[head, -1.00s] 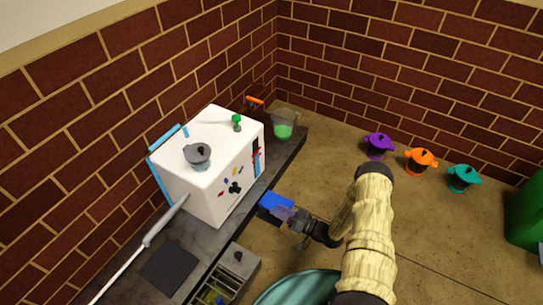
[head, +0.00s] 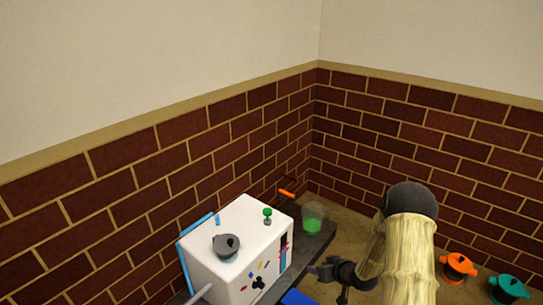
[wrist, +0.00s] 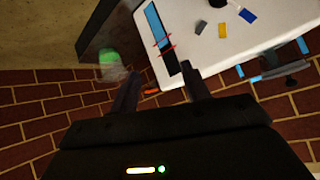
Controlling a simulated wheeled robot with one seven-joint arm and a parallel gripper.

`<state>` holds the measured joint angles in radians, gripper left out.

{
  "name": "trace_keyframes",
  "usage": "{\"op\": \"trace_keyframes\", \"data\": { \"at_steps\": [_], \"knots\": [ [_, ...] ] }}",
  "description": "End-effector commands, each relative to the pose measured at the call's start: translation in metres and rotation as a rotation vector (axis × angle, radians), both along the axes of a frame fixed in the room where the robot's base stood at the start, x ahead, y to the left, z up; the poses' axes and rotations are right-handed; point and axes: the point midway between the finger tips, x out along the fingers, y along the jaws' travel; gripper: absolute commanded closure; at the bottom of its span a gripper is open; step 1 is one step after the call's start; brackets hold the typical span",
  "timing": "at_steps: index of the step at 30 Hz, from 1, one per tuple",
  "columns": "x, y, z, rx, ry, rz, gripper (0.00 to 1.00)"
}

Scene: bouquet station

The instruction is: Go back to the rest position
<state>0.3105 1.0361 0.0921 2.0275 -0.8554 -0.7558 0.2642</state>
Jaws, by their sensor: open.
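My gripper (head: 318,270) is at the lower right of centre in the head view, with my arm to its right. It is open, and nothing shows between its two fingers in the wrist view (wrist: 158,85). It is in front of the right side of a white box-shaped machine (head: 232,250) with a grey knob on top and coloured marks on its front. The machine also shows upper right in the wrist view (wrist: 235,48). A clear jug (head: 313,216) with green contents stands behind the gripper on the dark counter.
A blue object (head: 298,297) is cut off at the bottom edge below the gripper. An orange pot (head: 458,266) and a teal pot (head: 508,289) stand on the floor at the lower right. Brick walls meet in a corner behind the counter. An orange handle (head: 286,193) is near the machine.

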Motion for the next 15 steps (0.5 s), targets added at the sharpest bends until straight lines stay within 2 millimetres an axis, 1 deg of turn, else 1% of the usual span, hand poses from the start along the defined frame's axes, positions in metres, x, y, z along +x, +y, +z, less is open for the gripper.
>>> {"op": "trace_keyframes", "data": {
  "at_steps": [1, 5, 8, 11, 15],
  "knots": [
    [0.000, -0.002, 0.021, -0.042, 0.012, -0.015, 0.53],
    [-0.009, -0.010, 0.059, -0.142, 0.064, -0.065, 0.53],
    [-0.021, -0.015, 0.088, -0.206, 0.107, -0.104, 0.53],
    [-0.037, -0.018, 0.117, -0.260, 0.152, -0.144, 0.53],
    [-0.066, -0.020, 0.156, -0.316, 0.221, -0.200, 0.53]
  ]
}}
